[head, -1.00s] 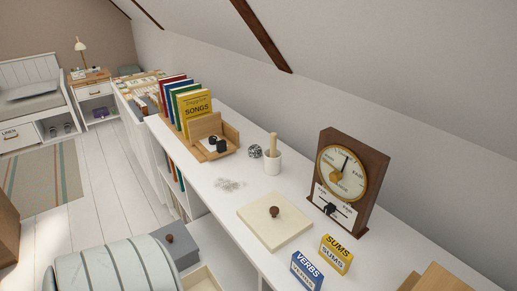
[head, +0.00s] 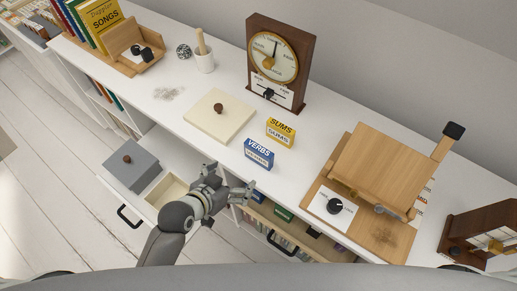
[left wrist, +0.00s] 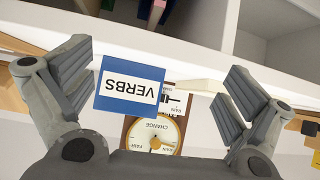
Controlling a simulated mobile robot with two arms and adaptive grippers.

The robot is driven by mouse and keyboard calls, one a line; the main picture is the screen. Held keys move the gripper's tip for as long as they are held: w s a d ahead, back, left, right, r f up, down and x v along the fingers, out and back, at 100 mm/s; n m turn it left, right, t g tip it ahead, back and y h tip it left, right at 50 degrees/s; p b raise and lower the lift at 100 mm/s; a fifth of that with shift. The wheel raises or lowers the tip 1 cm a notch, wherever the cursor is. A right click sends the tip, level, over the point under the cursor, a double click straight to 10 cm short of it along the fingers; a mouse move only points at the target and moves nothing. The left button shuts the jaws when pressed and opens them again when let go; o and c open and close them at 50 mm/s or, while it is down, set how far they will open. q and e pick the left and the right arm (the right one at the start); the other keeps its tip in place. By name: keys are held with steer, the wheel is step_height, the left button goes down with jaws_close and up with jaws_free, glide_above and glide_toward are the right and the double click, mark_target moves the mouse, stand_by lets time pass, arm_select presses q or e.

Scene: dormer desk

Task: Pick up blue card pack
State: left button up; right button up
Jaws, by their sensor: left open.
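The blue card pack (head: 259,154), labelled VERBS, stands on the white desk top near its front edge. My left gripper (head: 229,182) is open and empty, in front of and to the left of the pack in the head view. In the left wrist view the blue pack (left wrist: 129,84) shows upside down between the open fingers of my left gripper (left wrist: 160,88), nearer the left finger. The two appear apart. A yellow card pack (head: 281,132), labelled SUMS, stands just behind the blue one. My right gripper is in neither view now.
A cream lid (head: 220,118) with a dark knob lies left of the packs. A wooden weather dial (head: 278,62) stands behind. A wooden stand (head: 385,165) is on the right. An open drawer (head: 170,190) with a grey lidded box (head: 132,163) juts out below the desk edge.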

arm_select(q)
steer(key=m+t+h, duration=0.1)
glide_toward(258, 149)
steer(key=p+x, duration=0.1)
steer(key=x, duration=0.4)
steer(key=shift+w+r, duration=0.1)
steer(key=shift+w, duration=0.2)
steer(key=shift+w+d+f, duration=0.2)
steer(key=shift+d+f, duration=0.05)
steer(key=shift+p+x, duration=0.55)
steer(key=shift+x, duration=1.7)
steer(key=shift+s+f, duration=0.1)
steer(key=shift+f, duration=0.05)
steer(key=c, duration=1)
